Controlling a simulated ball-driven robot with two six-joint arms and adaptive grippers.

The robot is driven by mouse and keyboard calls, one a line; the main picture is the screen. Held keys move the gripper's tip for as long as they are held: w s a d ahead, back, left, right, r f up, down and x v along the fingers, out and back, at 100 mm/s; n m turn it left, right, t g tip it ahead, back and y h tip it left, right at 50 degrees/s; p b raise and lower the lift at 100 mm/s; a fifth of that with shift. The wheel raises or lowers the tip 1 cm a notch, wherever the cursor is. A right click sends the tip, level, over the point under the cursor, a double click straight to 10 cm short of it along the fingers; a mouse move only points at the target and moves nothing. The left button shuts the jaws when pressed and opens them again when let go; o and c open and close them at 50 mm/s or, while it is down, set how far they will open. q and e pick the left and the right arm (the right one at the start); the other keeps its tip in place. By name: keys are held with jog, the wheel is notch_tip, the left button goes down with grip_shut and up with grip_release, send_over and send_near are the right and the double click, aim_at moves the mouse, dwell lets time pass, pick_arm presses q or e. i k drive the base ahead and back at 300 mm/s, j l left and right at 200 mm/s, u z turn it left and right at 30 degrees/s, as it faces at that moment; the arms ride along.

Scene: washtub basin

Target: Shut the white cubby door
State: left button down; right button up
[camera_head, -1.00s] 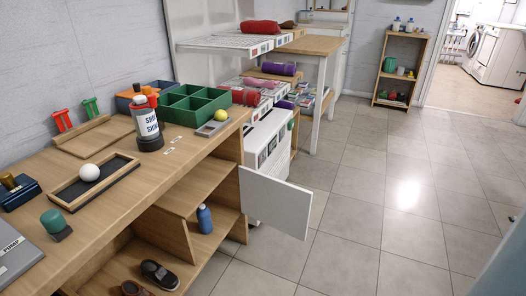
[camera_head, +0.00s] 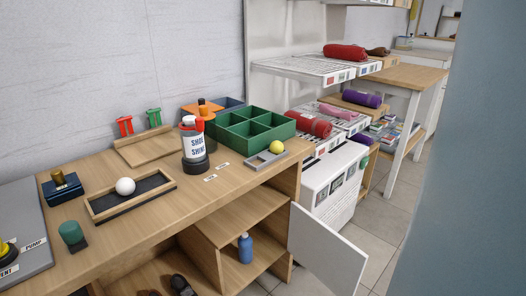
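The white cubby door (camera_head: 325,255) hangs at the right end of the wooden workbench (camera_head: 190,222). It stands open, swung out from the bench's front right edge. The cubby's inside shows to its left, with a blue bottle (camera_head: 245,248) standing on a lower shelf (camera_head: 258,262). Neither gripper can be made out in the head view. A large blurred blue-grey shape fills the right side and hides what is behind it.
On the bench stand a shoe shine can (camera_head: 194,145), a green divided tray (camera_head: 249,133), a sand tray with a white ball (camera_head: 125,186) and a yellow ball (camera_head: 277,147). A white wire shelf rack (camera_head: 318,66) stands behind the door. Grey floor tiles (camera_head: 385,215) show to the right.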

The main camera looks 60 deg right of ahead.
aim_at(340, 265)
jog(key=k+l, duration=0.1)
jog(key=l, duration=0.35)
jog(key=k+l, duration=0.15)
jog(key=l, duration=0.25)
jog(key=k+l, duration=0.1)
jog(key=l, duration=0.35)
jog(key=k+l, duration=0.15)
jog(key=l, duration=0.3)
jog(key=k+l, duration=0.1)
jog(key=l, duration=0.3)
jog(key=k+l, duration=0.15)
jog(key=l, duration=0.3)
jog(key=k+l, duration=0.1)
jog(key=l, duration=0.35)
